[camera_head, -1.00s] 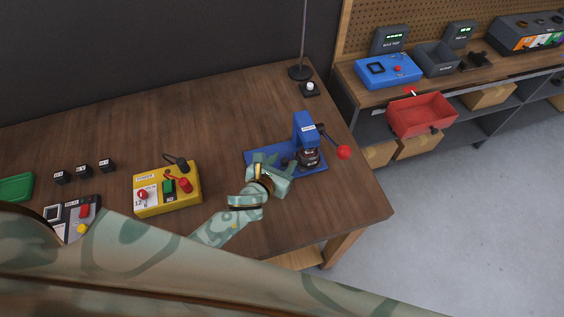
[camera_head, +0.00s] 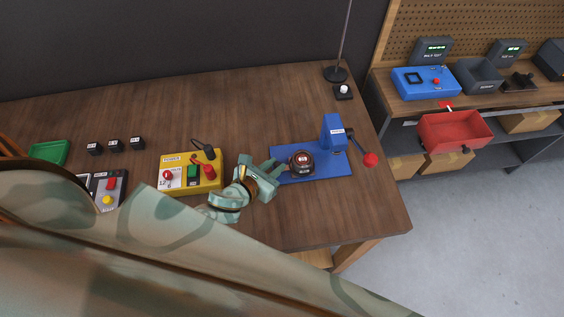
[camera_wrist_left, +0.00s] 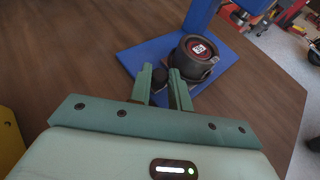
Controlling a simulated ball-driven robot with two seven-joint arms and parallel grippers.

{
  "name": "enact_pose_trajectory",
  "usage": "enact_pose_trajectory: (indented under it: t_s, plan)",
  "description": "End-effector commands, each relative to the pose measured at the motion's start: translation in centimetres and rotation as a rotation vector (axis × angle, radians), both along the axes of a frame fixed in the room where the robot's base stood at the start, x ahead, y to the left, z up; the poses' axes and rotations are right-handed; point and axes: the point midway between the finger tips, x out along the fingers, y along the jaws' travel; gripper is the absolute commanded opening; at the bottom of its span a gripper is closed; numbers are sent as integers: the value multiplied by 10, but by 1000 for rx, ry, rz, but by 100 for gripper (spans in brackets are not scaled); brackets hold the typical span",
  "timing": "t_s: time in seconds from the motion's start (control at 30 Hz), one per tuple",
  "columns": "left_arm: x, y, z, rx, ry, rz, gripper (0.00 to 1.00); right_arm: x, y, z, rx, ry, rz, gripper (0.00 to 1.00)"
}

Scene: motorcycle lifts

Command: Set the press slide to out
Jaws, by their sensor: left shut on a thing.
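The blue press (camera_head: 334,132) stands near the right end of the wooden table, its column upright on a blue base plate (camera_head: 335,168). The press slide, carrying a dark round part with a red and white top (camera_head: 302,163), sits to the left of the press head, clear of it. My left gripper (camera_head: 276,169) reaches in from the left at the slide's left side. In the left wrist view its fingers (camera_wrist_left: 161,78) are shut on the slide's small black knob (camera_wrist_left: 160,75), beside the round part (camera_wrist_left: 198,58). My right gripper is not in view.
A red-knobbed press lever (camera_head: 370,159) sticks out right of the press. A yellow control box (camera_head: 190,182) stands to the left of my gripper. A lamp base (camera_head: 335,74) and small button box (camera_head: 344,92) are behind. The table's back middle is clear.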

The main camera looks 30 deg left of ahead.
Motion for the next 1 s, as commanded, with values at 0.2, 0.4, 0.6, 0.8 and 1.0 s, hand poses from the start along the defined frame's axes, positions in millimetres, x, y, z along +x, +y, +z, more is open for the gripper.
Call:
enact_pose_trajectory:
  t_s: [0.2,0.4,0.6,0.8,1.0]
  plan:
    - [0,3,-1,8,3,5,36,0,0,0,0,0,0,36]
    - [0,2,-1,5,1,3,41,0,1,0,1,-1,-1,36]
    - [0,1,0,4,1,2,41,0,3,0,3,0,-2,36]
    - [-11,3,3,5,2,1,41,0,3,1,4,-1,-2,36]
    - [-54,11,21,4,4,1,41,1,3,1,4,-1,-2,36]
